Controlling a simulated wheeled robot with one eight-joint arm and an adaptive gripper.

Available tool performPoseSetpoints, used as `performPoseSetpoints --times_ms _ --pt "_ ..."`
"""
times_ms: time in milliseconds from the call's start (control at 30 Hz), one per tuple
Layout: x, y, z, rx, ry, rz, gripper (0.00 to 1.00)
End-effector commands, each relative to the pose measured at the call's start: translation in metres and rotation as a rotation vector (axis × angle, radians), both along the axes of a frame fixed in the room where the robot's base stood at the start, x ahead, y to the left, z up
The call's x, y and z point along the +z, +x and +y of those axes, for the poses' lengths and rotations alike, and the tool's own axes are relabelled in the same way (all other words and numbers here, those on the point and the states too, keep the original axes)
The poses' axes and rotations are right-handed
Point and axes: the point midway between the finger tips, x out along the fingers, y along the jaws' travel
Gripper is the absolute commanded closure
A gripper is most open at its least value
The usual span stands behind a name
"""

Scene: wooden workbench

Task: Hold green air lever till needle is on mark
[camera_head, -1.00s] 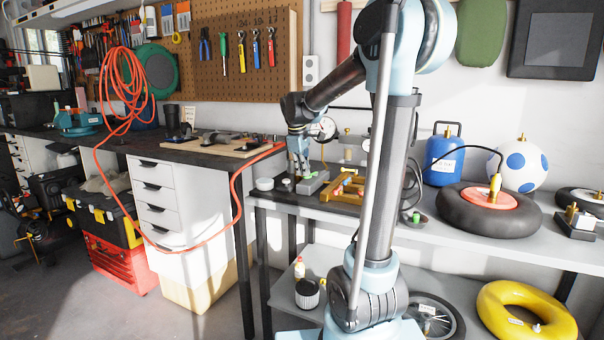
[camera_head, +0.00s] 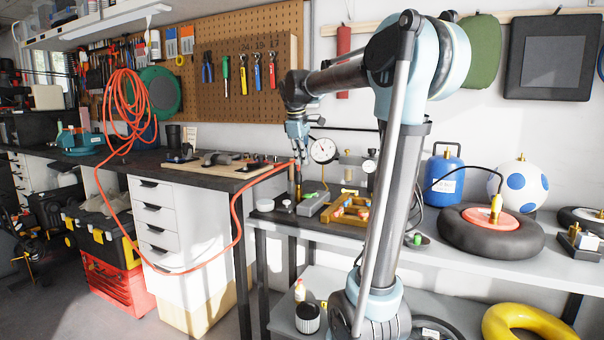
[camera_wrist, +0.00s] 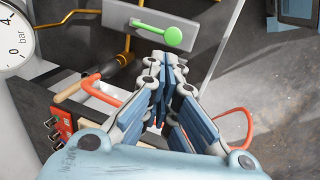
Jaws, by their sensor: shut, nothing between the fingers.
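The green air lever (camera_wrist: 174,36) has a round green knob on a short green arm, mounted on a grey block (camera_wrist: 195,45) at the top of the wrist view. The block (camera_head: 311,206) shows small on the bench in the head view. My gripper (camera_wrist: 166,66) is shut and empty. Its tips appear just below the knob in the wrist view; in the head view my gripper (camera_head: 299,158) is above the block, apart from it. The round white gauge (camera_head: 322,150) stands behind it.
A wooden rack with brass parts (camera_head: 350,210) sits right of the block. A red-orange hose (camera_head: 238,200) hangs at the left bench edge. A blue tank (camera_head: 444,172) and a black tyre (camera_head: 462,238) stand to the right.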

Motion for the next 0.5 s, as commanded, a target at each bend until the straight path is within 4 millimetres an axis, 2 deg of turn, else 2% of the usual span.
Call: performPoseSetpoints --times_ms 200,500 --pt "0.0138 -0.0009 0.0004 0.0 0.0 0.0 1.0" --pt "0.0147 -0.001 0.0003 0.0 0.0 0.0 1.0"
